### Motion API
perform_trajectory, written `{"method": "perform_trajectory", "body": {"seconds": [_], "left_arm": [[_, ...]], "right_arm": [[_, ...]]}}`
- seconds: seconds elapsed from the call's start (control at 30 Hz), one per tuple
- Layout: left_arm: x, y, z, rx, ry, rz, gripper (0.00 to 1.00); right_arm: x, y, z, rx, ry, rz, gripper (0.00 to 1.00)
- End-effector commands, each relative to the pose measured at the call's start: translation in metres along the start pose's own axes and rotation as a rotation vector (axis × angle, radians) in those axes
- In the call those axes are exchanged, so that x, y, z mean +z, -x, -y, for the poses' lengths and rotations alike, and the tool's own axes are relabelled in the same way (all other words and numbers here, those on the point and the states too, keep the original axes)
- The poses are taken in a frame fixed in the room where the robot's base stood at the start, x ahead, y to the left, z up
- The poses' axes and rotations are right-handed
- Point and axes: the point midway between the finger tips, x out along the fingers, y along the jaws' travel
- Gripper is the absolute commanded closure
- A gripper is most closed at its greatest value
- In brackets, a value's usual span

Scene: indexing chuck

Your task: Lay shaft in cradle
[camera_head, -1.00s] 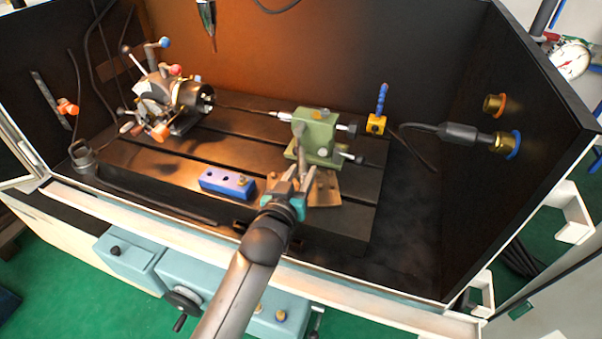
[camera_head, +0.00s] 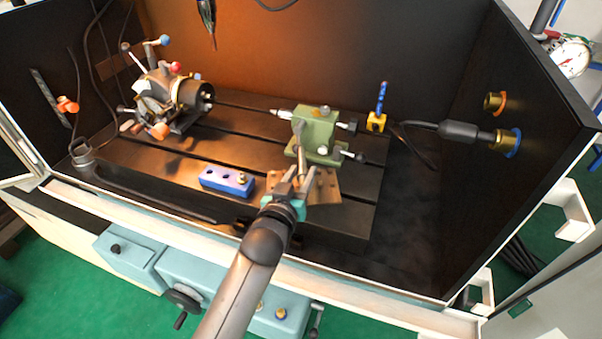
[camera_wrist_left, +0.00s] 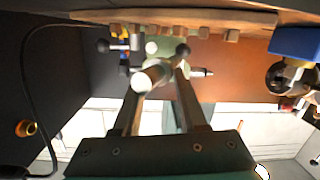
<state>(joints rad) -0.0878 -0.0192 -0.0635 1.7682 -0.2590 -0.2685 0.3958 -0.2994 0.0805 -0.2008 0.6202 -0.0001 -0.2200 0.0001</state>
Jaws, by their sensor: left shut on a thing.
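My left gripper (camera_head: 291,184) is shut on the shaft (camera_head: 300,158), a slim rod with a pale end. The shaft stands up from the jaws in front of the green block. In the left wrist view, the shaft (camera_wrist_left: 164,65) crosses between the fingertips of the same gripper (camera_wrist_left: 160,78), with a pale end near and a dark end beyond. A tan plate (camera_head: 326,188), probably the cradle's base, lies under and beside the gripper; it also shows in the left wrist view (camera_wrist_left: 240,19) with several small blocks along it. Contact between shaft and plate cannot be told.
The green tailstock-like block (camera_head: 320,132) stands just behind the gripper. A blue block (camera_head: 227,181) with holes lies to the left. The chuck (camera_head: 188,92) is at the back left, and a yellow holder (camera_head: 376,123) is at the right. The slotted bed between has free room.

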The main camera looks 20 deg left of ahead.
Motion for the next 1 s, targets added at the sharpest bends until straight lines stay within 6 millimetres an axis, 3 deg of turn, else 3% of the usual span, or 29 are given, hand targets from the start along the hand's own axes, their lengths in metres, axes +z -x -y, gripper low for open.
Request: {"method": "perform_trajectory", "body": {"seconds": [1.0], "left_arm": [[0.023,-0.004,0.004,0.001,0.000,-0.006,1.00]], "right_arm": [[0.002,-0.017,0.000,0.000,-0.001,0.001,0.50]]}}
